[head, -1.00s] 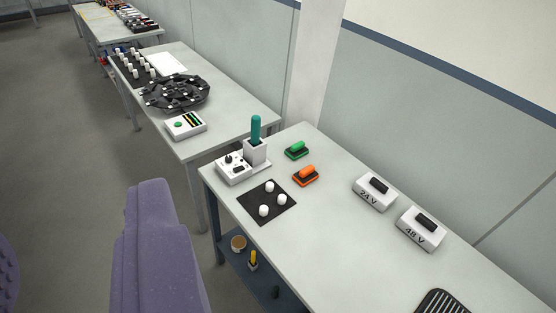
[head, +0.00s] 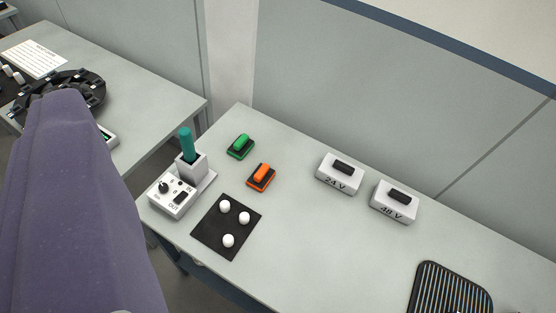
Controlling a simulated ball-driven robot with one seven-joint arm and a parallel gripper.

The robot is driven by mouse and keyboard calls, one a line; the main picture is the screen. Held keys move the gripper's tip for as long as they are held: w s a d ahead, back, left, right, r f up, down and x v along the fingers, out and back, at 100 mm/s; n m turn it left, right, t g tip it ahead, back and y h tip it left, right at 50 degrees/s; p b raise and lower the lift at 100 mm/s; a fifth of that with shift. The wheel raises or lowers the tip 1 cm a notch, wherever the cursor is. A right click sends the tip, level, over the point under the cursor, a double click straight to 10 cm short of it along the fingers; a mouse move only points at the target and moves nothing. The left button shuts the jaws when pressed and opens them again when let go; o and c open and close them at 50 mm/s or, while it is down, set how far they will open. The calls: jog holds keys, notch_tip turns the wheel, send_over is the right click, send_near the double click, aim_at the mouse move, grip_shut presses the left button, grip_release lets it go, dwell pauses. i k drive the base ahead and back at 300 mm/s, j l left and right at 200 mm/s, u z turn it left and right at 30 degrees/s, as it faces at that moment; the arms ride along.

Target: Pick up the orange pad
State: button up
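The orange pad (head: 261,177) lies on the near grey table (head: 320,240), left of the table's middle. It has a dark base and a raised orange grip on top. A similar green pad (head: 240,146) lies just behind it and to the left. Nothing covers the orange pad. My gripper's fingers do not show in the head view. A purple part of my arm fills the left side and stands apart from the pads.
A white box with a teal-handled tool (head: 187,144) stands left of the pads. A black mat (head: 212,240) with white knobs lies in front. White 24 V (head: 338,183) and 48 V (head: 393,212) blocks and a black ribbed mat (head: 450,290) lie right.

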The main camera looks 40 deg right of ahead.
aim_at(263, 175)
jog(key=i+j+z, duration=0.1)
jog(key=z, duration=0.3)
jog(key=i+j+z, duration=0.15)
jog(key=z, duration=0.25)
jog(key=i+j+z, duration=0.25)
jog(key=z, duration=0.15)
jog(key=i+j+z, duration=0.15)
jog(key=z, duration=0.2)
jog(key=i+j+z, duration=0.1)
jog(key=j+z, duration=1.45)
